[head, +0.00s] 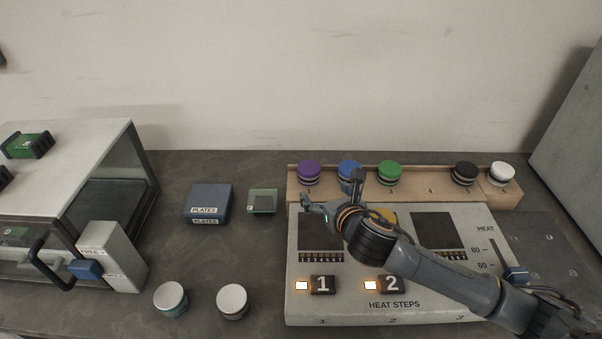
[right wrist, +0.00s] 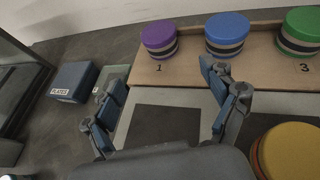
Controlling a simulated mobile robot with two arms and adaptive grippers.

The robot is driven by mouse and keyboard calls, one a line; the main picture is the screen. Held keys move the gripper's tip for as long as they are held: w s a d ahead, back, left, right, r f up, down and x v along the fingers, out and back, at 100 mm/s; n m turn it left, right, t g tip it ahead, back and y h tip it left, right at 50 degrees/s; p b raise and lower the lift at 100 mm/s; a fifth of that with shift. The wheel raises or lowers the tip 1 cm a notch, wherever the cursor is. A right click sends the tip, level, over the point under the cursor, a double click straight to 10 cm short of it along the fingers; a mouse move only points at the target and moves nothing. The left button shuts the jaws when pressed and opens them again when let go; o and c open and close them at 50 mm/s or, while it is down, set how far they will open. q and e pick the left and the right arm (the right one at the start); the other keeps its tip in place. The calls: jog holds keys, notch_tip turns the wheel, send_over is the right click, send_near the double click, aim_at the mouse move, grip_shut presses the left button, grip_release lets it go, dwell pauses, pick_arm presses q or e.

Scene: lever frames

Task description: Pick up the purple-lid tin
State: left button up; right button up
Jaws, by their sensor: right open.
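The purple-lid tin (head: 309,171) stands upright at the left end of a wooden rack behind the heat panel. In the right wrist view the purple-lid tin (right wrist: 159,40) sits above the label 1, beyond the fingertips. My right gripper (head: 332,192) is open and empty, in front of the rack and over the panel's rear part. Its two fingers (right wrist: 162,80) are spread apart in the right wrist view, with nothing between them. The gripper does not touch the purple-lid tin. My left gripper is not in view.
Blue-lid (head: 350,171) and green-lid (head: 390,172) tins stand right of the purple one; black-lid (head: 465,173) and white-lid (head: 502,172) tins are farther right. A yellow-lid tin (right wrist: 290,152) is on the panel (head: 340,312). A plates box (head: 208,200) stands left.

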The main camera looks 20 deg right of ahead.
aim_at(309, 170)
jog(key=x, duration=0.8)
jog(key=shift+w, duration=0.1)
jog(key=shift+r+x, duration=0.2)
jog(key=shift+x, duration=1.15)
jog(key=shift+r+x, duration=0.2)
jog(key=shift+x, duration=1.1)
jog(key=shift+w, duration=0.15)
jog(key=shift+d, duration=0.1)
jog(key=shift+c, duration=0.4)
jog(key=c, duration=1.3)
jog(key=shift+o, duration=0.2)
jog(key=shift+r+p, duration=0.1)
jog(key=shift+p, duration=0.2)
